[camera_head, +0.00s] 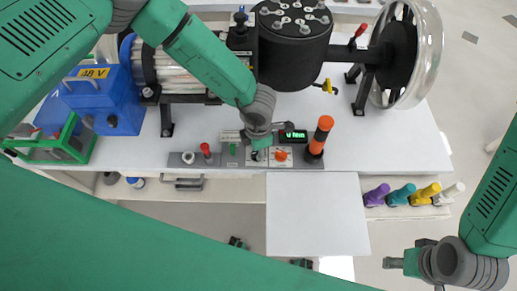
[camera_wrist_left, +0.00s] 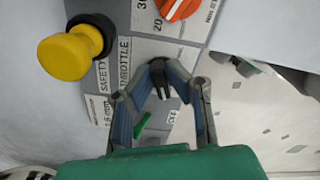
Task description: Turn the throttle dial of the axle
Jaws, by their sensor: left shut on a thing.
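The throttle dial (camera_wrist_left: 160,92) is a small dark knob on the grey control panel, with the word THROTTLE printed beside it in the left wrist view. My left gripper (camera_wrist_left: 162,72) is shut around this knob, its two blue-grey fingers on either side. In the head view my left gripper (camera_head: 259,152) reaches down to the panel (camera_head: 230,159) and hides the dial. The axle has a black drum (camera_head: 293,40) and a large wheel (camera_head: 410,60) behind the panel. My right gripper (camera_head: 393,262) is at the lower right, away from the panel; its fingers are too unclear to read.
An orange dial (camera_wrist_left: 178,8), a yellow knob (camera_wrist_left: 66,57) and a green switch (camera_wrist_left: 141,126) lie close around my left gripper. A green display (camera_head: 293,135) and an orange-black post (camera_head: 320,136) stand to the right. A blue 48 V box (camera_head: 105,100) is at left.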

